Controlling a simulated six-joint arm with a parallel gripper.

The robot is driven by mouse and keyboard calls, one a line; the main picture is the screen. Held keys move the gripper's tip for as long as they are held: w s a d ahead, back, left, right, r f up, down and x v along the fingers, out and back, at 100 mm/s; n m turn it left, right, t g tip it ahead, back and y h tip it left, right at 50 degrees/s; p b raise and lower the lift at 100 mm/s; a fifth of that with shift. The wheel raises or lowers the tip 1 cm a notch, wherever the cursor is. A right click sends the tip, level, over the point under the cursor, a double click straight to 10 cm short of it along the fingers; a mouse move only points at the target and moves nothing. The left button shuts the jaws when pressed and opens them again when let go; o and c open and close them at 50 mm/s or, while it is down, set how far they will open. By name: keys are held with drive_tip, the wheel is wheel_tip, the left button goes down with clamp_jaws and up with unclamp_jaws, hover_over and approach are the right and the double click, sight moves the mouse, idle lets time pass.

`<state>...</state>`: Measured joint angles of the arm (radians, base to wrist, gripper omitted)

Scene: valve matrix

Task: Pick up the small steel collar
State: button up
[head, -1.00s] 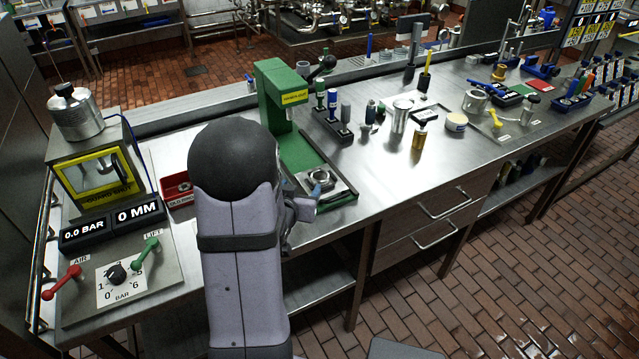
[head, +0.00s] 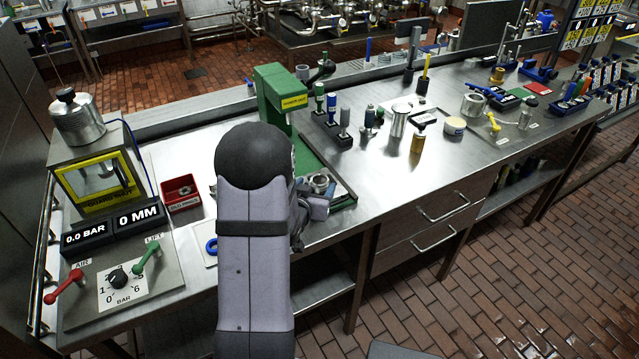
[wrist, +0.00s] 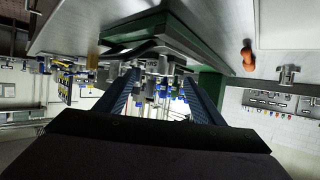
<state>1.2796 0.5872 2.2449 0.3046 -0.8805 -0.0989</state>
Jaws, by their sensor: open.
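A small steel ring-shaped part (head: 319,181) sits on the plate at the base of the green press (head: 275,95) in the head view. It looks like the small steel collar, but my wrist partly covers the area and I cannot be sure. My gripper is just in front of the press base, largely hidden by my arm in the head view. In the wrist view my gripper (wrist: 160,78) has its two dark blue fingers apart. Metal shapes show between and beyond them, but I cannot tell whether the collar is among them. Nothing is visibly held.
A red bin (head: 181,192) and a blue ring (head: 211,246) lie left of my arm. Right of the press stand several small tools, a steel cylinder (head: 398,120) and a brass-coloured cylinder (head: 417,143). The bench's front right stretch is clear.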

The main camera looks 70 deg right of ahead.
sight(320, 178)
drive_tip(key=shift+p+x, duration=0.8)
drive_tip(key=shift+x, duration=1.35)
drive_tip(key=shift+c, duration=0.6)
drive_tip(key=c, duration=1.2)
drive_tip(key=shift+r, duration=0.15)
wheel_tip(320, 178, up, 10)
drive_tip(key=b, duration=0.2)
